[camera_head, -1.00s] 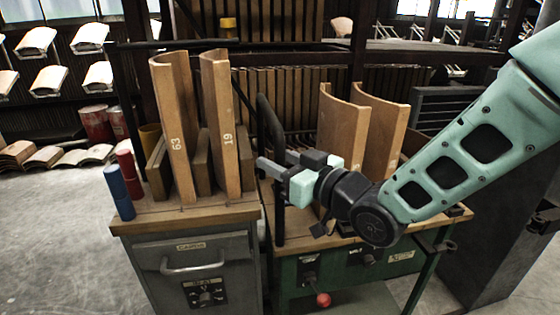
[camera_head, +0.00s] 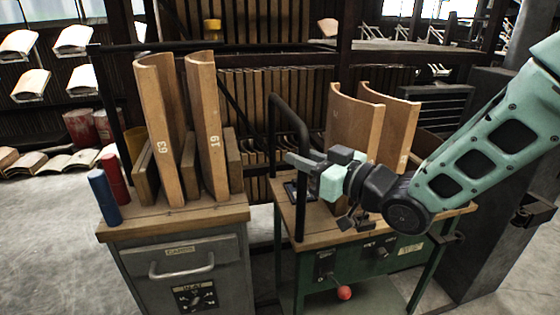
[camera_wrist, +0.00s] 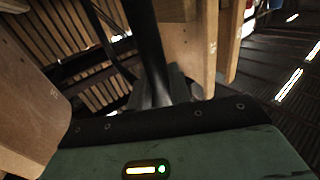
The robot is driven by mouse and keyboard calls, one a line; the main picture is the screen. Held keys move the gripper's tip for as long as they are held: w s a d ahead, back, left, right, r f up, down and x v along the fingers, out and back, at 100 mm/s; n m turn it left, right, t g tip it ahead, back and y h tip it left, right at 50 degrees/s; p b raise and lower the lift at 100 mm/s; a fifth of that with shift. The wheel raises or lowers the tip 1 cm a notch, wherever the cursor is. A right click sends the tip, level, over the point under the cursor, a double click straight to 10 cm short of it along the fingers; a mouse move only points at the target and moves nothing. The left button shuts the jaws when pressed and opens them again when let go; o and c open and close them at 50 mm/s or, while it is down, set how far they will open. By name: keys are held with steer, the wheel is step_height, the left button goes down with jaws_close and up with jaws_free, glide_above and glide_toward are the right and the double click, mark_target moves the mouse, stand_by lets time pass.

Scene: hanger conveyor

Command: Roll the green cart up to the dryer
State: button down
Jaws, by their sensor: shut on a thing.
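The green cart (camera_head: 378,262) has a wooden top, a red knob (camera_head: 344,292) and a black loop handle (camera_head: 299,215) at its left end. Two curved wooden pieces (camera_head: 348,118) stand upright on it. My gripper (camera_head: 296,162) is shut on the upright of that handle. In the wrist view the black handle bar (camera_wrist: 146,45) runs up from between the fingers. No dryer is marked by a readable label, so I cannot tell which structure it is.
A grey cabinet (camera_head: 182,262) with wooden pieces numbered 63 and 19 stands left of the cart, a narrow gap between them. Blue and red cylinders (camera_head: 103,196) stand on it. A dark column (camera_head: 500,215) rises close at the right. Open floor (camera_head: 50,250) lies left.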

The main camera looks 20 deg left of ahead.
steer(key=w+d+p, duration=0.2)
steer(key=w+d, duration=0.5)
steer(key=d, duration=0.4)
steer(key=w+d+p, duration=0.1)
steer(key=w+d, duration=0.5)
steer(key=d, duration=0.5)
steer(key=shift+w+d+p, duration=0.25)
steer(key=shift+w+p, duration=0.1)
steer(key=shift+w+d, duration=0.15)
steer(key=c, duration=1.3)
jaws_free()
steer(key=shift+c, duration=0.2)
steer(key=v, duration=1.7)
steer(key=shift+d, duration=0.2)
